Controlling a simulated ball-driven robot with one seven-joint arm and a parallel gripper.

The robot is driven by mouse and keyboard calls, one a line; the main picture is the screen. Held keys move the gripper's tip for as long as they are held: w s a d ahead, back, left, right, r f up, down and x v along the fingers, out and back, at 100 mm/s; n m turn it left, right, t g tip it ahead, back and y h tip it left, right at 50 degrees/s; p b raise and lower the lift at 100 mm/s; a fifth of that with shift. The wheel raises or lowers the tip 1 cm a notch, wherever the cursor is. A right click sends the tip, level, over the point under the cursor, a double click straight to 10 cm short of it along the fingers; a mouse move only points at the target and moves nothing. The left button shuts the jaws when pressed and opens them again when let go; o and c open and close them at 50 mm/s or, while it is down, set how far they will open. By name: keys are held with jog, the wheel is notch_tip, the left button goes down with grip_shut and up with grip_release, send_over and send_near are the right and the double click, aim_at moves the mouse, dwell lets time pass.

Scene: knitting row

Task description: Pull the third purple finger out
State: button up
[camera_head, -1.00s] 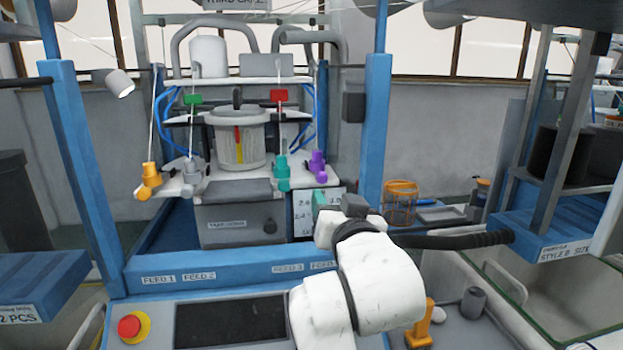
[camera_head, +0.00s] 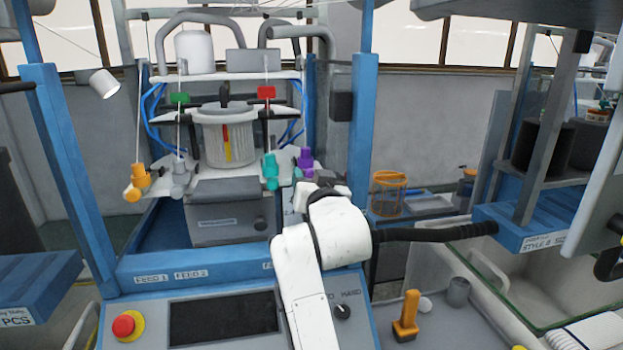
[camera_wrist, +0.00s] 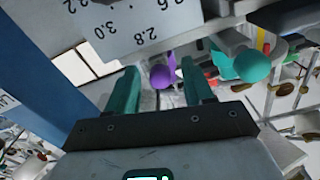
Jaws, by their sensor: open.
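The purple finger (camera_head: 305,160) stands at the right end of the row on the knitting machine's white plate. In the wrist view its round purple end (camera_wrist: 162,76) shows between the teal jaws of my gripper (camera_wrist: 160,70), which are open and apart. I cannot tell whether the finger is inside the jaws or just beyond their tips. A teal finger (camera_head: 270,171) stands left of the purple one; its round end (camera_wrist: 252,65) is right of my jaws in the wrist view. Further left are a grey finger (camera_head: 180,177) and an orange finger (camera_head: 137,183). In the head view my arm mostly hides my gripper.
A number card (camera_wrist: 140,28) is close to my jaws in the wrist view. Blue posts (camera_head: 362,130) flank the machine. An orange wire basket (camera_head: 389,194) stands right of it. A red button (camera_head: 124,325) and a dark screen (camera_head: 222,319) are on the front panel.

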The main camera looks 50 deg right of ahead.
grip_shut()
dwell(0.5)
jog(key=v, duration=0.3)
grip_release()
jog(key=shift+s, duration=0.15)
jog(key=shift+a, duration=0.15)
jog(key=b+v, duration=0.2)
jog(key=v, duration=0.8)
jog(key=shift+s+a+b, duration=0.2)
jog(key=shift+s+b, duration=0.1)
jog(key=shift+b, duration=0.05)
